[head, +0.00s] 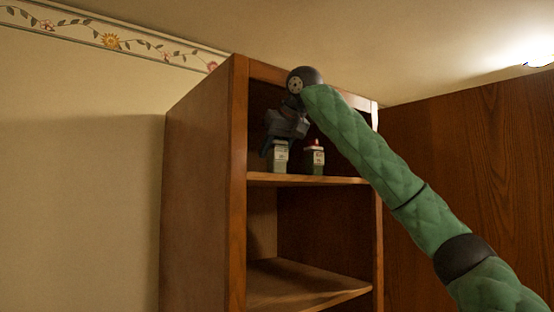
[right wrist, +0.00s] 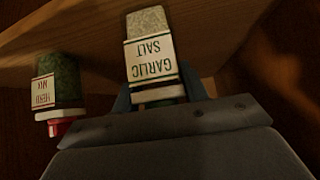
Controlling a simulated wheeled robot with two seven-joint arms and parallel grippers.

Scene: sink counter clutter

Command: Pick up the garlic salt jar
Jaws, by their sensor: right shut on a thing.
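The garlic salt jar (right wrist: 150,62) has a pale label with dark lettering and shows upside down in the right wrist view. In the head view the jar (head: 279,157) is at the left of the upper cabinet shelf. My right gripper (head: 275,140) reaches into the cabinet from above and is shut on the jar's upper end. Its fingers (right wrist: 163,97) show on both sides of the jar in the wrist view. I cannot tell whether the jar's base touches the shelf. My left gripper is not in view.
A herb mix jar (right wrist: 60,85) with a red cap stands beside the garlic salt; it also shows in the head view (head: 314,160). The upper shelf (head: 305,180) and cabinet side wall (head: 205,180) are close around my gripper. The lower shelf (head: 300,285) looks empty.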

